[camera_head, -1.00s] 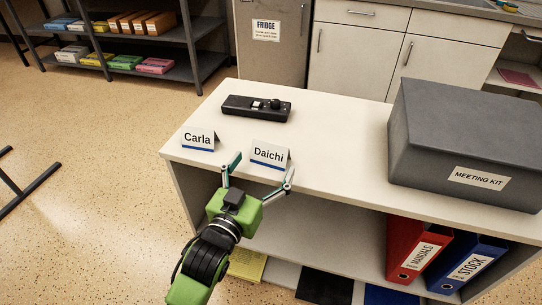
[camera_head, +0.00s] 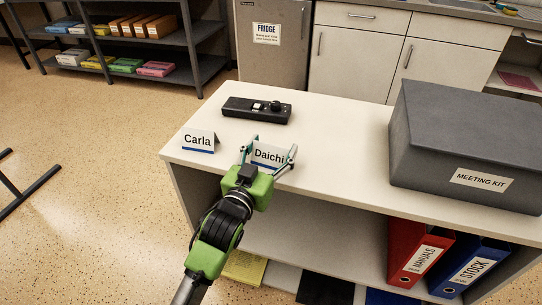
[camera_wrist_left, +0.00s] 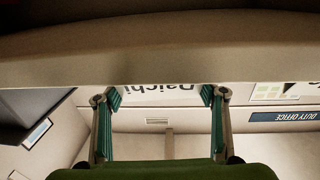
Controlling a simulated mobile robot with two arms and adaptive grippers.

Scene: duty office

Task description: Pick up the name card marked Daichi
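The white name card marked Daichi (camera_head: 268,155) stands like a tent near the front edge of the white counter. My left gripper (camera_head: 268,146) is open, with one finger at each side of the card. In the left wrist view the Daichi card (camera_wrist_left: 160,94) shows upside down between the two teal-padded fingers (camera_wrist_left: 162,98), with gaps that look small or closed; contact cannot be told. A second card marked Carla (camera_head: 198,141) stands to the left, apart from the gripper. My right gripper is not in view.
A black handheld device (camera_head: 257,109) lies behind the cards. A grey box marked MEETING KIT (camera_head: 465,145) stands at the right of the counter (camera_head: 340,150). Red (camera_head: 415,252) and blue (camera_head: 467,265) binders stand on the shelf below. The counter between the Daichi card and box is clear.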

